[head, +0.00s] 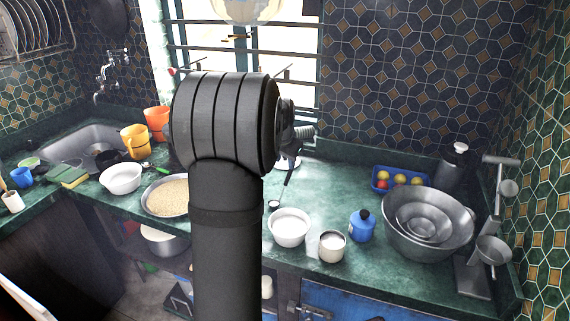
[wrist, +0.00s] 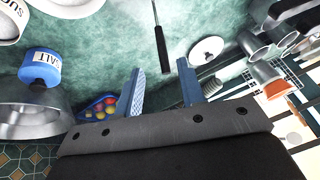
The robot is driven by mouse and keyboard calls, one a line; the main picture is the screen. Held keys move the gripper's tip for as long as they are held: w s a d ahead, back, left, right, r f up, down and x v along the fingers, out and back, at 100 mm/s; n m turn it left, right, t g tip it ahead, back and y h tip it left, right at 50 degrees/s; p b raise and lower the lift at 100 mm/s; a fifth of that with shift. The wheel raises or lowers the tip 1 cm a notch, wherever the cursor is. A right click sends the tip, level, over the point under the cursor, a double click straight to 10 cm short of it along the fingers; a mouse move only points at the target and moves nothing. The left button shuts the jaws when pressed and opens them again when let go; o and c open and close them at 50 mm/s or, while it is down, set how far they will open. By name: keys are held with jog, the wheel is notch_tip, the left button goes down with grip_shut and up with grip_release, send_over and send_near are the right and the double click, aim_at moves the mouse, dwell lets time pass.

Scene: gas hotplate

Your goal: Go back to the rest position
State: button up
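My gripper (wrist: 163,88) shows in the wrist view with its two blue fingers spread apart and nothing between them. A long utensil with a black handle (wrist: 161,50) lies beyond the fingertips, apart from them. My black arm fills the middle of the head view. It hides most of my gripper and the counter behind it. No hotplate can be made out clearly.
A white bowl (head: 290,226), white jar (head: 332,245), blue salt jar (head: 362,226) and steel bowls (head: 427,222) stand at right. A blue fruit tray (head: 398,181) and dark flask (head: 452,170) are behind. A grain pan (head: 167,196), white bowl (head: 122,178) and cups are left.

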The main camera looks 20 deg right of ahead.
aim_at(287, 178)
dwell(0.3)
jog(key=x, duration=1.2)
jog(key=shift+f, duration=0.1)
notch_tip(287, 178, up, 3)
jog(key=shift+f, duration=0.15)
jog(key=shift+r, duration=0.75)
